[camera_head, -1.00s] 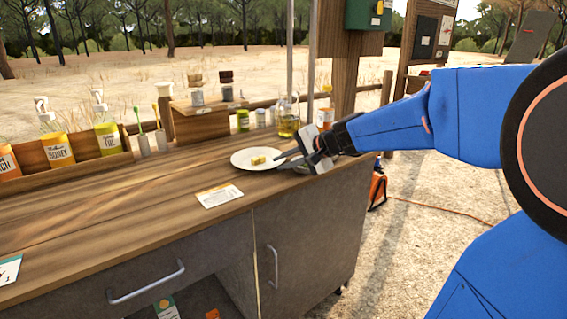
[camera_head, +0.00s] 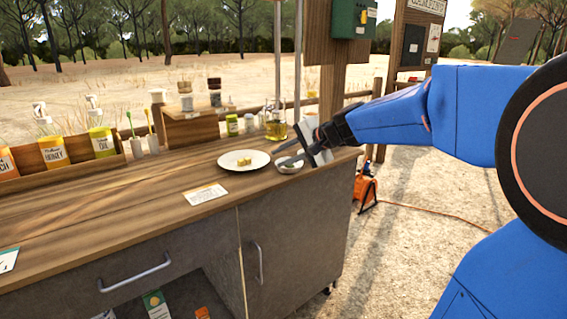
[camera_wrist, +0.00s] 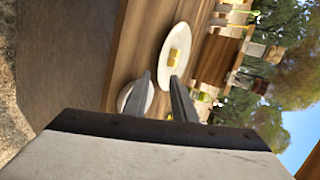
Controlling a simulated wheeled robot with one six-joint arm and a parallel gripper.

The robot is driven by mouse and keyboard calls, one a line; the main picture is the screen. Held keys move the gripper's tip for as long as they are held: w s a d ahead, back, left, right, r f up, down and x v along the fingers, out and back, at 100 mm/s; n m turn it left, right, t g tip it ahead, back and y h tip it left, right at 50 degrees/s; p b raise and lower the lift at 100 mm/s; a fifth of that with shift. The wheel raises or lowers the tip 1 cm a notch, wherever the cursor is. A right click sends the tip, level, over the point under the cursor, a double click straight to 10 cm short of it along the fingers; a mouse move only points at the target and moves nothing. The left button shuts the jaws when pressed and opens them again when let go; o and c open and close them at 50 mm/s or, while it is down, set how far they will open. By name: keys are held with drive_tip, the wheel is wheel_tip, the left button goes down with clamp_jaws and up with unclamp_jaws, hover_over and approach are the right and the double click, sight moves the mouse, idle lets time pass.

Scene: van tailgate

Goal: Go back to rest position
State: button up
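My gripper (camera_head: 278,157) hangs over the right end of the wooden counter (camera_head: 140,215), its two dark fingers apart with nothing visible between them. In the wrist view the fingers (camera_wrist: 160,76) also show a gap. A white plate (camera_head: 228,161) with small yellow pieces (camera_head: 244,161) lies on the counter, just left of the fingertips. A small pale bowl (camera_head: 290,168) stands to the right of the plate, below the fingers. In the wrist view the fingers partly hide the bowl (camera_wrist: 124,97), and the plate (camera_wrist: 183,36) is beyond the fingertips.
A glass jug of yellow liquid (camera_head: 276,128) and jars stand behind the plate. A wooden rack with bottles (camera_head: 53,151) lines the back left. A card (camera_head: 205,194) lies near the front edge. A wooden post (camera_head: 330,90) rises behind my gripper. The counter's left-middle is clear.

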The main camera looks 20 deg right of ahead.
drive_tip(key=shift+s+d+r, duration=0.1)
drive_tip(key=shift+s+r, duration=0.05)
drive_tip(key=shift+s, duration=0.2)
drive_tip(key=s+a+f+n+g+h, duration=0.1)
drive_tip(key=s+a+f+n+g, duration=0.15)
drive_tip(key=s, duration=0.65)
drive_tip(key=s+a+f+n+g+h, duration=0.15)
drive_tip(key=s+f+n, duration=0.25)
drive_tip(key=s, duration=0.5)
drive_tip(key=s+d+f+n+h, duration=0.2)
drive_tip(key=s+f, duration=0.2)
drive_tip(key=s, duration=0.4)
drive_tip(key=s+d+f+n+h, duration=0.1)
drive_tip(key=s+d+f+n, duration=0.2)
drive_tip(key=s, duration=0.6)
wheel_tip(320, 180, down, 2)
drive_tip(key=shift+d+f+g+h, duration=0.1)
drive_tip(key=shift+d+g+h, duration=0.1)
drive_tip(key=shift+g+h, duration=0.2)
